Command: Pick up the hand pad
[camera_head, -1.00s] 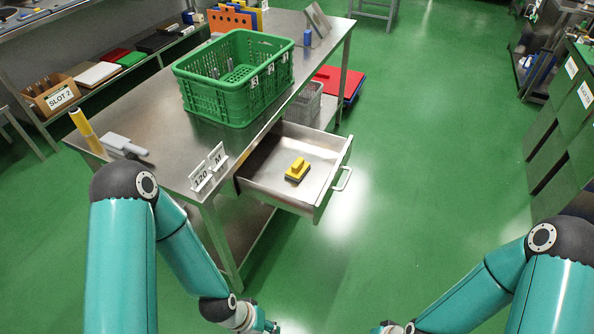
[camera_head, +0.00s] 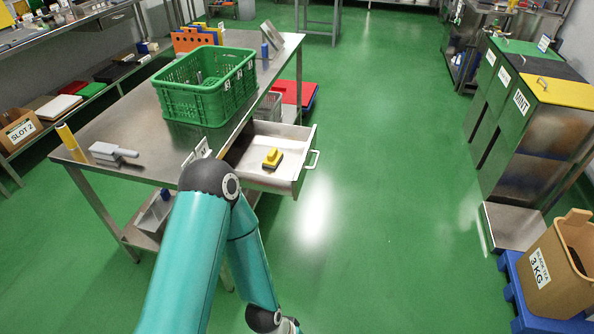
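The hand pad (camera_head: 272,158), a small yellow block with a raised grip and a dark underside, lies in an open metal drawer (camera_head: 294,160). The drawer sticks out from the right side of the steel table (camera_head: 120,128), its handle facing right. Nothing touches the pad. My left arm reaches up from the bottom and bends down again in front of the table's near end. Its wrist is at the bottom edge, below and apart from the drawer, and its gripper fingers are out of frame. My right arm and gripper are not in view.
A green crate (camera_head: 207,86) stands on the table behind the drawer. Green floor is clear right of the drawer. Bins (camera_head: 530,110) and a brown box (camera_head: 556,270) stand far right.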

